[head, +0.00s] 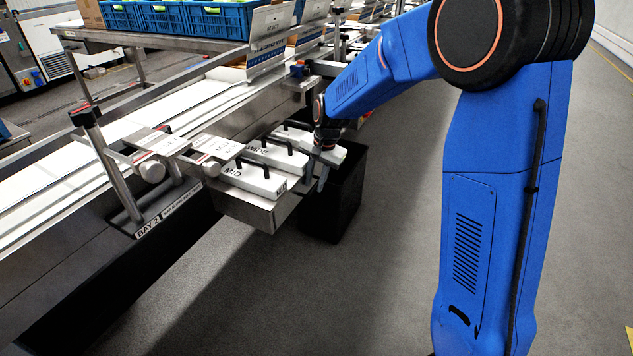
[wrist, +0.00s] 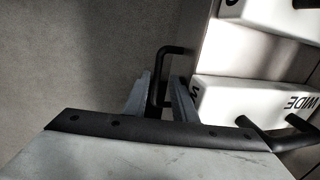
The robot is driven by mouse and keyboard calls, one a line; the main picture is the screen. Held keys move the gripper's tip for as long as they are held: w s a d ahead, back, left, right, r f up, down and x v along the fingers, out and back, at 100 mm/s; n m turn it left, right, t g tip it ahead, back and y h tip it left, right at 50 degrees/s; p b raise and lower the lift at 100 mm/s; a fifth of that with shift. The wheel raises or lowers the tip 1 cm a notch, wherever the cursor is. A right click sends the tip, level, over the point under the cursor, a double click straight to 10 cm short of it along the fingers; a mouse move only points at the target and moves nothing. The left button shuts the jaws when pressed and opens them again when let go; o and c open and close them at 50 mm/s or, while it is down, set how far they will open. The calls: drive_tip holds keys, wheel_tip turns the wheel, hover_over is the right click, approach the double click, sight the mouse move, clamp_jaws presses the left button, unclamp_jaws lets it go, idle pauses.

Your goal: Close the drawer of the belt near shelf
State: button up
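The drawer (head: 250,208) is a metal tray pulled out from the side of the belt (head: 60,185). It holds white blocks with black handles, including one marked MID (head: 252,181) and one marked WIDE (head: 276,157). My gripper (head: 319,168) points down at the drawer's outer end. In the wrist view, a black bar handle (wrist: 157,75) on the drawer's outer side runs between my two fingers (wrist: 160,95). The fingers look parted, with a small gap beside the bar. The white WIDE block (wrist: 245,103) lies to the right of them.
A dark bin (head: 345,205) stands on the floor under and beyond the drawer. A BAY 2 label (head: 160,219) is on the belt's side by a post. Blue crates (head: 215,18) stand on a shelf behind. The floor on the right is clear.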

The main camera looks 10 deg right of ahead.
drive_tip(key=shift+r, duration=0.1)
wheel_tip(320, 180, up, 17)
drive_tip(key=s+d, duration=0.2)
drive_tip(key=shift+d, duration=0.4)
drive_tip(key=s+d+r+n+t, duration=0.15)
drive_tip(key=s+d, duration=0.25)
drive_tip(key=s, duration=0.4)
drive_tip(key=s+d+r+n, duration=0.2)
drive_tip(key=s+d, duration=0.3)
drive_tip(key=s, duration=0.4)
drive_tip(key=s+d+f+n+t+h, duration=0.1)
drive_tip(key=s+d+f+n, duration=0.1)
drive_tip(key=s, duration=0.7)
drive_tip(key=s+d+f+n+t, duration=0.1)
drive_tip(key=s+d+f, duration=0.3)
drive_tip(key=s, duration=0.6)
drive_tip(key=shift+f+n+h, duration=0.35)
drive_tip(key=shift+f+h, duration=0.05)
drive_tip(key=shift+f, duration=0.1)
